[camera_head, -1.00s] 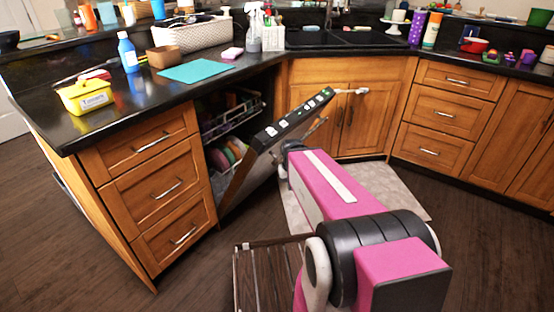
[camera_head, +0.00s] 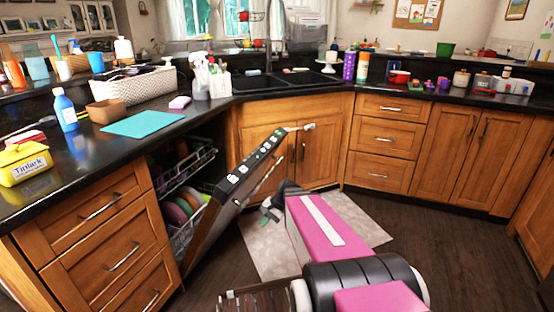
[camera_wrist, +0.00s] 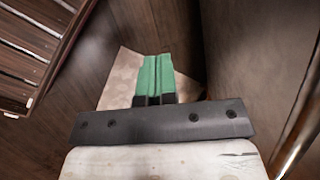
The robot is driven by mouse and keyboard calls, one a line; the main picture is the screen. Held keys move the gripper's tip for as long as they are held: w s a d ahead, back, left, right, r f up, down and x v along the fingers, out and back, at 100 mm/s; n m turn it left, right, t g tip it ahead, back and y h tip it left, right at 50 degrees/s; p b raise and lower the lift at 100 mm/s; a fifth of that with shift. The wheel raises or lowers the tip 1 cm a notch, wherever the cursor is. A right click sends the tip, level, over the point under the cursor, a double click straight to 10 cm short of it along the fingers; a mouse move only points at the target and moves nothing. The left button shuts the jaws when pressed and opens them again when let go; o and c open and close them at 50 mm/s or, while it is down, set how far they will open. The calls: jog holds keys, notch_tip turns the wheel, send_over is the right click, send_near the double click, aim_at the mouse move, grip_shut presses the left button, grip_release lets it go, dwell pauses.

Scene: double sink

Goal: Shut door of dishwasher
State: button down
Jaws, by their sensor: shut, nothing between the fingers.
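The dishwasher door (camera_head: 229,203) is partly open in the head view. It leans out from the counter, seen nearly edge-on, with its button strip (camera_head: 255,163) along the top edge. My gripper (camera_head: 266,212) is low, on the outer side of the door, just to its right. Its green fingertips show partly beside the arm. I cannot tell whether they touch the door. In the wrist view my gripper (camera_wrist: 158,75) has its two green fingers together with nothing between them. Dark brown surfaces stand around it there; which one is the door is unclear.
The dishwasher rack (camera_head: 178,208) holds several colored plates. A light mat (camera_head: 345,225) lies on the floor before the sink cabinet. A dark slatted wooden piece (camera_wrist: 32,45) is near the gripper. Drawers (camera_head: 112,245) flank the door on the left. Dark floor at right is clear.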

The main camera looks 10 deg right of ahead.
jog(key=w+d+r+m+t+y, duration=0.4)
jog(key=w+d+m+t+y, duration=0.25)
jog(key=w+d+m, duration=0.3)
jog(key=w+d+r+m+t+y, duration=0.55)
jog(key=w+d+m+t, duration=0.2)
jog(key=d+m, duration=0.2)
jog(key=w+a+r+n, duration=0.1)
jog(key=w+a+r, duration=0.5)
jog(key=a, duration=0.3)
jog(key=shift+w+a, duration=0.25)
jog(key=shift+w, duration=0.35)
